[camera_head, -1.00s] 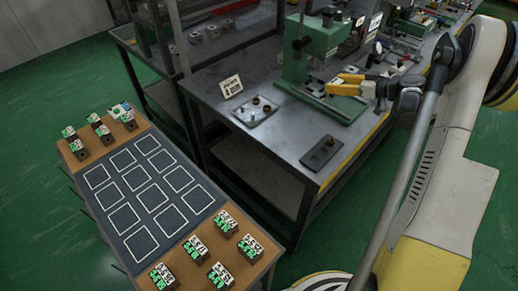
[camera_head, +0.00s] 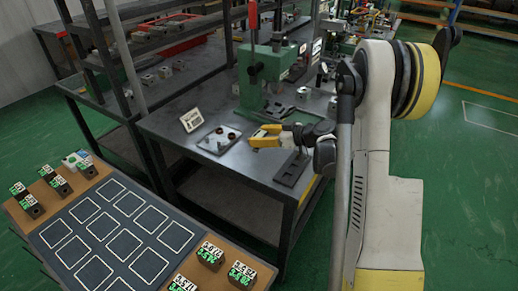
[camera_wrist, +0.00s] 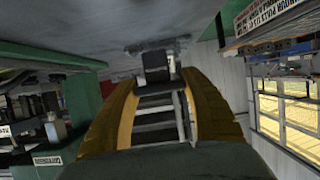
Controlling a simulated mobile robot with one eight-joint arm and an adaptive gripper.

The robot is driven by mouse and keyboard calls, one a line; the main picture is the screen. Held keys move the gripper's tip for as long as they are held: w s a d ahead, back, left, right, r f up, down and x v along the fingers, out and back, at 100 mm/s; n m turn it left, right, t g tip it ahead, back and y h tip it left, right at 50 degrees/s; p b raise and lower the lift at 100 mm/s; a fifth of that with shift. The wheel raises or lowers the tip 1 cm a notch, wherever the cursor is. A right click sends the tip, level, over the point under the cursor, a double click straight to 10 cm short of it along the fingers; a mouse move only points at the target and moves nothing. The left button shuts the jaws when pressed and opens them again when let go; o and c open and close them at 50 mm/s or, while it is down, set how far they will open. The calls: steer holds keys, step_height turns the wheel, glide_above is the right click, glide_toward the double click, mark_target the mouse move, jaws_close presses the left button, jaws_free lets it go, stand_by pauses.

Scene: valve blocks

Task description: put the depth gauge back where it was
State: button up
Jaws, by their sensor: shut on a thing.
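My gripper (camera_head: 254,139) has yellow fingers and is over the near part of the dark workbench, in front of the green press. In the wrist view my gripper (camera_wrist: 158,78) is shut on a small dark grey block-like piece (camera_wrist: 155,66), held between the fingertips. This seems to be the depth gauge, but only part of it shows and I cannot make out its dial or rod. In the head view it is too small and hidden by the fingers. A dark slotted holder (camera_head: 292,169) lies on the bench just right of and nearer than my gripper.
The green press (camera_head: 266,70) stands behind. A side table with a marked grid (camera_head: 118,224) and several labelled valve blocks (camera_head: 211,254) is at lower left.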

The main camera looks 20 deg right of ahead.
steer(key=shift+f+b, duration=1.05)
steer(key=shift+f, duration=0.9)
steer(key=shift+f, duration=0.15)
steer(key=o, duration=1.3)
